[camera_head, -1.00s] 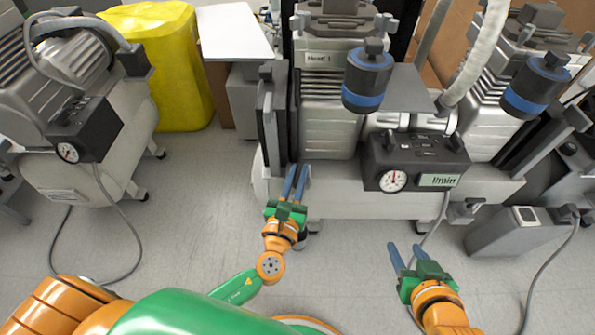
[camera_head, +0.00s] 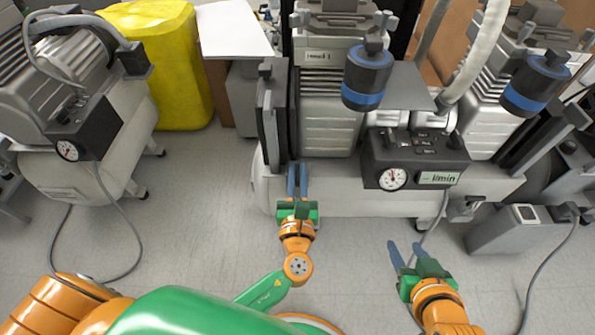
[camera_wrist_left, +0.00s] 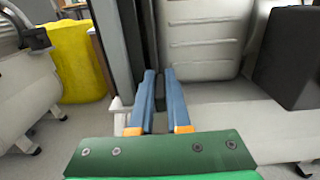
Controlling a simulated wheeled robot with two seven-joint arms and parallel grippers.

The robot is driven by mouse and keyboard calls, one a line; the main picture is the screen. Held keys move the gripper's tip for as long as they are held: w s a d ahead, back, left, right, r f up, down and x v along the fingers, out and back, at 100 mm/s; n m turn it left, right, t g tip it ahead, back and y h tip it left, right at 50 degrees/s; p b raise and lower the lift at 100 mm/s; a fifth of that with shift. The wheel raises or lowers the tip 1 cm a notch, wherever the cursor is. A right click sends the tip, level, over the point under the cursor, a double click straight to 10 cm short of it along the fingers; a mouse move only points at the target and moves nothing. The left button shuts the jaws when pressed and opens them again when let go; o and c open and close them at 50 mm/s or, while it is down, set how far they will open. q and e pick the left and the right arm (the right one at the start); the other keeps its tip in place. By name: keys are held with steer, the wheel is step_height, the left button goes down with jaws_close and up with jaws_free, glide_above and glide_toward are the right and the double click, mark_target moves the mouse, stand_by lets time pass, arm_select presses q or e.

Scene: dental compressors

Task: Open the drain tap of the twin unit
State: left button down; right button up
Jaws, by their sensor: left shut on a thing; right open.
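The twin unit (camera_head: 330,200) is the large compressor at centre right, with two ribbed heads, blue-banded filters and a pale tank. Its drain tap cannot be made out clearly; it is probably hidden by my left gripper's fingers. My left gripper (camera_head: 297,172) is at the lower left front of the tank, its blue fingers pointing away from me. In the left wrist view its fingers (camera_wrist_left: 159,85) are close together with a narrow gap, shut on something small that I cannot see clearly. My right gripper (camera_head: 405,252) is open and empty, in front of the tank over the floor.
A control box with a gauge (camera_head: 392,179) is on the twin unit's front. Another compressor (camera_head: 85,150) stands at left, its cable on the floor. A grey box (camera_head: 515,232) sits at right. The floor between the units is clear.

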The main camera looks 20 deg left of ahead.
mark_target(298, 183)
arm_select(q)
steer(key=c, duration=0.9)
jaws_free()
steer(key=p+v, duration=0.1)
steer(key=v, duration=0.6)
arm_select(e)
steer(key=s+d+f+g+h, duration=0.1)
steer(key=s+d+f+g, duration=0.1)
steer(key=s+f+g, duration=0.3)
steer(key=s, duration=0.3)
steer(key=shift+s+d, duration=0.15)
